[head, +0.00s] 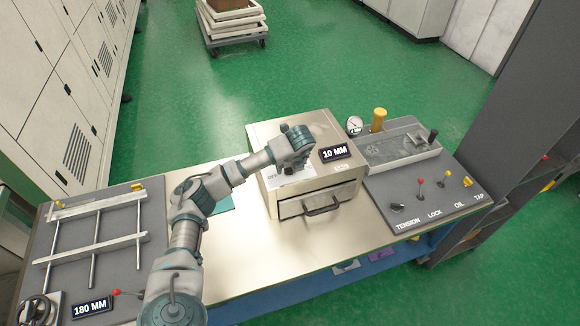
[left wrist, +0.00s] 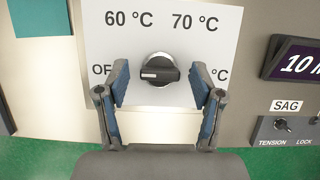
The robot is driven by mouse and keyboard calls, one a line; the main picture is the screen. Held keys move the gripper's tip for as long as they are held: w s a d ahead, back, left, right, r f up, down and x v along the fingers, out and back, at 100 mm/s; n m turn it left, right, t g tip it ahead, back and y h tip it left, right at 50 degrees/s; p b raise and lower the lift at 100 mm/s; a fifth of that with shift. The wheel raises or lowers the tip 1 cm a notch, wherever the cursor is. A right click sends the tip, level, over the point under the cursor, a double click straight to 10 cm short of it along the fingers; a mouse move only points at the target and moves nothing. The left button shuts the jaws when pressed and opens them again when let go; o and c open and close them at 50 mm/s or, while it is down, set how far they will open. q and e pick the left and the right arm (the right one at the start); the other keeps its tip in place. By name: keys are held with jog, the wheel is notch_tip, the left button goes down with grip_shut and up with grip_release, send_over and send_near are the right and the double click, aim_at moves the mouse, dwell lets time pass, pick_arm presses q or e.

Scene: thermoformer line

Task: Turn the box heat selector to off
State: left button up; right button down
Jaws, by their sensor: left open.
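The box heat selector (left wrist: 160,71) is a black knob on a silver base, on a white panel (left wrist: 225,40) marked 60 °C and 70 °C. Its bar lies about level, with the white mark on the left end, toward a label starting "OF" that my finger partly covers. My left gripper (left wrist: 160,82) is open, one blue-padded finger on each side of the knob, with gaps showing. In the head view my left gripper (head: 297,143) is over the top of the metal box (head: 273,205) and hides the knob. My right gripper is in neither view.
The box has a front drawer handle (head: 321,207) and a 10 MM display (head: 335,153). To its right is a grey panel (head: 385,187) with several small levers and a gauge (head: 355,125). A rail frame (head: 95,240) and 180 MM display (head: 91,308) lie left.

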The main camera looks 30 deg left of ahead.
pick_arm(q)
jog(key=shift+r, duration=0.3)
jog(key=v, duration=1.1)
jog(key=shift+d, duration=0.15)
jog(key=shift+s, duration=0.1)
